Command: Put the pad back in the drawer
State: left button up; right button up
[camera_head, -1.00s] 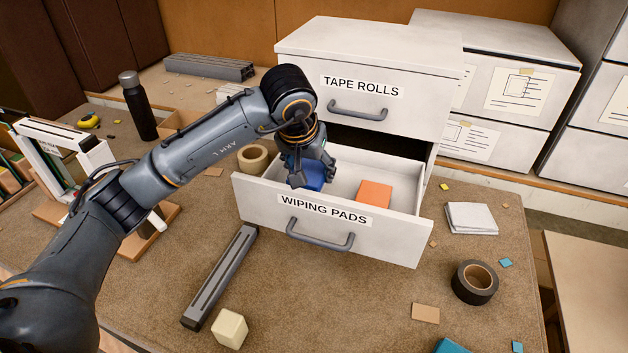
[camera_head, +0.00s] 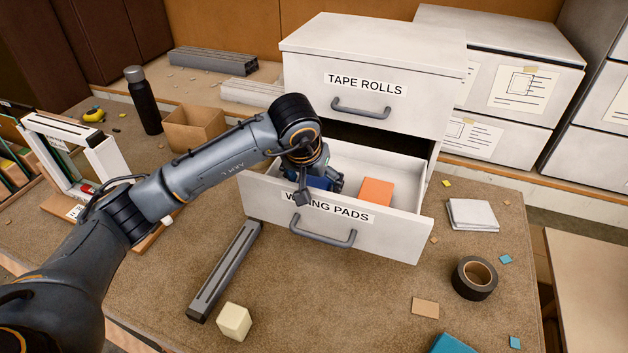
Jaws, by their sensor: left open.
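The lower drawer (camera_head: 401,232), labelled for wiping pads, is pulled open under the tape rolls drawer (camera_head: 429,105), which is closed. A blue pad (camera_head: 319,183) is inside the open drawer at its left front, partly hidden by my left gripper. An orange pad (camera_head: 376,191) lies in the drawer to its right. My left gripper (camera_head: 320,191) is open at the blue pad, one finger in front of it near the drawer's front wall and the other at its right. Whether the fingers touch the pad cannot be told. My right gripper is not in view.
Another blue block (camera_head: 452,344) is cut off at the bottom edge. A black tape roll (camera_head: 474,278), folded white cloth (camera_head: 472,214), cream cube (camera_head: 234,321) and grey bar (camera_head: 225,270) lie around the drawer. A dark bottle (camera_head: 143,102) stands at the back left.

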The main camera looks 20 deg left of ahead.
pick_arm(q)
jog(key=b+v, duration=0.3)
jog(key=v, duration=0.8)
jog(key=shift+w, duration=0.1)
jog(key=shift+s+r, duration=0.25)
jog(key=shift+r, duration=0.3)
dwell(0.4)
